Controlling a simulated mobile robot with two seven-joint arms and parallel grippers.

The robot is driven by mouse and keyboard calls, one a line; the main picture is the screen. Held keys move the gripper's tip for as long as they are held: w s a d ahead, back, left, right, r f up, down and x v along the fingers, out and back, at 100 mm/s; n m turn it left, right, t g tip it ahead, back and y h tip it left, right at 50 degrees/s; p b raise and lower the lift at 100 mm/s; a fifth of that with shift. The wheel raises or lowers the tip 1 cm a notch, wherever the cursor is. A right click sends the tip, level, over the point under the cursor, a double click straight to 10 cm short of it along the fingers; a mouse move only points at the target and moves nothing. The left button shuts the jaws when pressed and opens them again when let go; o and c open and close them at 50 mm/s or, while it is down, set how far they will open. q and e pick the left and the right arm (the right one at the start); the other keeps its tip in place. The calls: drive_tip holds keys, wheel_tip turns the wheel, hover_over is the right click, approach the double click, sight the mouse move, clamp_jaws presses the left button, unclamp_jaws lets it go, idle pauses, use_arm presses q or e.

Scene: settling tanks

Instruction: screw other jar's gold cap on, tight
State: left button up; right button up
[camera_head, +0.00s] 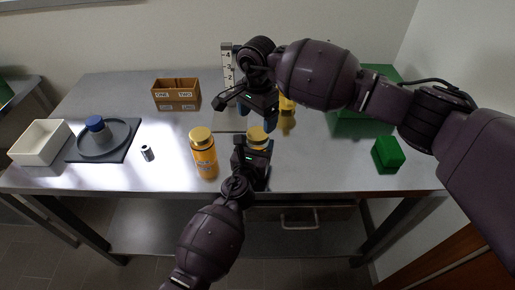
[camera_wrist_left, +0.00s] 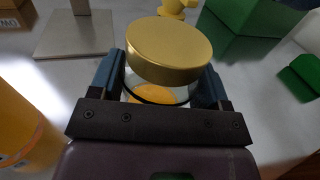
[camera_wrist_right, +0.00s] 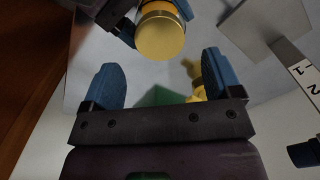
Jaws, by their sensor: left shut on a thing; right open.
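A jar with a gold cap (camera_head: 258,133) stands at the front middle of the table, mostly hidden by my left gripper (camera_head: 254,152). That gripper is shut around the jar's clear upper body (camera_wrist_left: 160,92). The gold cap (camera_wrist_left: 168,50) sits over the jar's mouth in the left wrist view; how tight it is cannot be told. It also shows in the right wrist view (camera_wrist_right: 160,38). My right gripper (camera_head: 256,112) is open and empty, above and behind the cap, apart from it. The other orange jar (camera_head: 206,160), with its own gold cap (camera_head: 200,134), stands upright to the left.
A small dark-and-silver cylinder (camera_head: 147,153), a dark round tray (camera_head: 104,143) with a blue-topped piece (camera_head: 96,125) and a white bin (camera_head: 40,142) lie left. A brown labelled box (camera_head: 177,94), a height scale (camera_head: 227,68) and a yellow object (camera_head: 287,118) stand behind. A green block (camera_head: 387,155) is right.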

sight(257, 133)
drive_tip(key=shift+f, duration=2.75)
drive_tip(key=shift+c, duration=0.3)
drive_tip(key=c, duration=0.9)
drive_tip(key=shift+m, duration=1.7)
drive_tip(key=o, duration=1)
drive_tip(key=shift+c, duration=0.2)
drive_tip(key=shift+o, duration=0.4)
